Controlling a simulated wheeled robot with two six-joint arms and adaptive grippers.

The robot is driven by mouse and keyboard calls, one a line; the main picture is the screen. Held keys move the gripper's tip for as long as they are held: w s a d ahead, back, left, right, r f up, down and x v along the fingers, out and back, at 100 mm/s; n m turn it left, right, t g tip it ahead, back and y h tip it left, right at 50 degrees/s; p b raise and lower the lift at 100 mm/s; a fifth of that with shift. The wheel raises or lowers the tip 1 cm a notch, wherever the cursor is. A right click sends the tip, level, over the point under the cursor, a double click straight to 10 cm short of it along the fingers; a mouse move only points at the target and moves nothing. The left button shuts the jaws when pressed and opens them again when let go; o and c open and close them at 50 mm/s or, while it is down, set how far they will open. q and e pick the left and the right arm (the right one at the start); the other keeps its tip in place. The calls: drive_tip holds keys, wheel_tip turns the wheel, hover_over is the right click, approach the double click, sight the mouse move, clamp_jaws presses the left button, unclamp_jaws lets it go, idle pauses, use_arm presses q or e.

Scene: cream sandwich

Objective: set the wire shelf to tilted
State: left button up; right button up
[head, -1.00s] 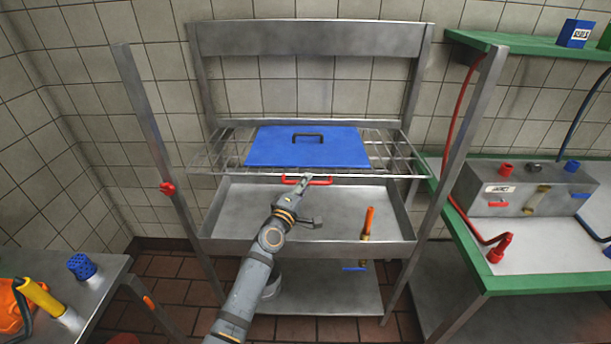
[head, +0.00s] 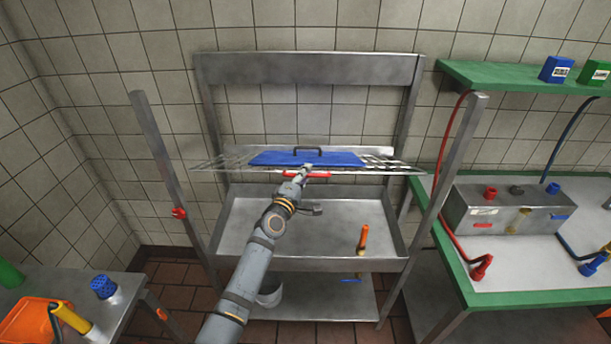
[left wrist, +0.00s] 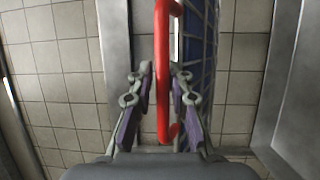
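The wire shelf (head: 221,162) spans the steel rack above a basin and looks almost edge-on in the head view, its front edge raised. A blue board with a black handle (head: 335,159) lies on it. A red handle (head: 318,174) is at the middle of the shelf's front edge. My left gripper (head: 303,172) is at this handle. In the left wrist view the red handle (left wrist: 162,70) runs between the two fingers, which are closed in on it from both sides. My right gripper is not in view.
The steel basin (head: 240,225) below holds an orange-handled tool (head: 363,238). A red knob (head: 179,213) is on the left post. A green-edged table (head: 462,275) with a steel box stands at right. A steel table (head: 125,290) is at front left.

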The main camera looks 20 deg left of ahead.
use_arm(q)
drive_tip(key=o, duration=0.3)
drive_tip(key=shift+r, duration=0.35)
drive_tip(key=shift+o, duration=0.2)
drive_tip(key=shift+f, duration=0.15)
drive_tip(key=shift+f, duration=0.1)
drive_tip(key=shift+s+f, duration=0.1)
drive_tip(key=shift+s, duration=0.35)
drive_tip(key=s+a, duration=0.1)
drive_tip(key=s, duration=1)
drive_tip(key=shift+a+f, duration=0.15)
drive_tip(key=shift+f, duration=0.1)
